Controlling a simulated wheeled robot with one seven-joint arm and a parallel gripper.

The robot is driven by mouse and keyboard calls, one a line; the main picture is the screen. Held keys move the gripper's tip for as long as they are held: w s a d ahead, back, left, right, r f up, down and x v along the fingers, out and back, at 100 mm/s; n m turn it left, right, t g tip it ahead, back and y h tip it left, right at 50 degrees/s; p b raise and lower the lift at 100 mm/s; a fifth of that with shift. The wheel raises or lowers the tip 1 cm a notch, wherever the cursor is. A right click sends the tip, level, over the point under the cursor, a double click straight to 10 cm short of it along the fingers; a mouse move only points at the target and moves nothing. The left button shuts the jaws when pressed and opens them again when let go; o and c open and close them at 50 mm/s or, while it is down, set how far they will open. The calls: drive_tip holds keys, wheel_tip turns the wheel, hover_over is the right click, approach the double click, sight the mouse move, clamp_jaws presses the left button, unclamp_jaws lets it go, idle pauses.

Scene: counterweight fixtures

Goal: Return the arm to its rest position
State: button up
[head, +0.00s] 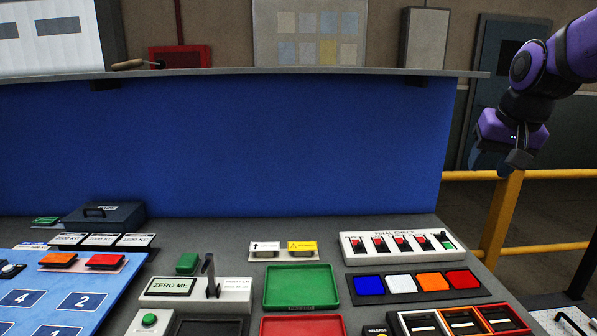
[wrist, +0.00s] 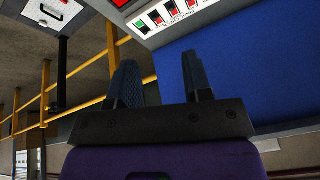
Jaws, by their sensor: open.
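My purple arm reaches in from the right edge of the head view. My gripper (head: 507,165) hangs at its end, in front of the yellow railing and to the right of the blue panel. In the wrist view my gripper (wrist: 160,85) shows two dark fingers spread apart with nothing between them. It is apart from everything on the bench. The space between the fingers shows only the scene beyond.
A blue panel (head: 250,140) with a shelf on top stands behind the bench. The bench holds a green tray (head: 303,287), a switch panel (head: 398,245) and a row of coloured squares (head: 420,285). A yellow railing (head: 500,225) runs at the right.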

drive_tip(key=s+a+f+n, duration=0.1)
drive_tip(key=s+a, duration=0.1)
drive_tip(key=s, duration=0.8)
drive_tip(key=s+a+f+n, duration=0.1)
drive_tip(key=s+a+n, duration=0.1)
drive_tip(key=s, duration=0.9)
drive_tip(key=shift+a+f+n+t, duration=0.25)
drive_tip(key=shift+a+n+t, duration=0.05)
drive_tip(key=shift+a, duration=0.05)
idle(1.5)
